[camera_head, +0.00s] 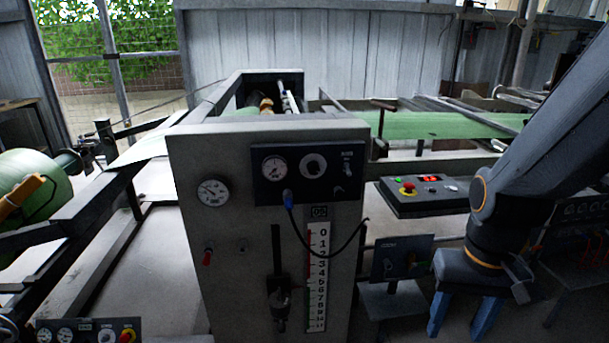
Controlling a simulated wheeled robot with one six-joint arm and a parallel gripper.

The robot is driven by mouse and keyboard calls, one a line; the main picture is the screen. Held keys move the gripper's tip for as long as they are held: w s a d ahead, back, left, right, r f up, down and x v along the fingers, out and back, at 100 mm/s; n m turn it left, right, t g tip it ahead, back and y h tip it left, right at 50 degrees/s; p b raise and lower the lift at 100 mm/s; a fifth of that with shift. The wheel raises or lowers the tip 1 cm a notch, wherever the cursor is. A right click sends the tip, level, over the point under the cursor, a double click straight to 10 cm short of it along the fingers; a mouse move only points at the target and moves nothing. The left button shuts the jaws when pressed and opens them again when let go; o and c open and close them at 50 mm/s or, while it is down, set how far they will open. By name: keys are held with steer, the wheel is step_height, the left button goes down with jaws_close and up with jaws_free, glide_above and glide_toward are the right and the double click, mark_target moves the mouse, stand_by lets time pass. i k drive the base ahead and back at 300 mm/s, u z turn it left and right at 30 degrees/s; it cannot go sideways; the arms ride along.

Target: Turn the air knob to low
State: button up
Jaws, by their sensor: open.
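A black control panel (262,196) is fixed to the upper front of a grey machine cabinet (185,230). It carries a round white gauge (275,168) and, to its right, a dark knob on a white round dial (313,165), likely the air knob. The knob's pointer and markings are too small to read. A small switch (347,164) sits further right. My gripper (456,333) has blue fingers, hangs open and empty at the lower right, and is apart from the panel. Nothing hides the dial.
A second gauge (213,192) and a numbered scale (317,275) are on the cabinet. A dark cable loops below the panel. A button box (422,196) with a red emergency stop and a small panel (402,258) stand between cabinet and my arm. Green material (450,125) runs behind.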

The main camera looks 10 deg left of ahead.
mark_target(313, 166)
steer(key=z, duration=1.95)
steer(key=k, duration=1.2)
steer(key=u, duration=1.9)
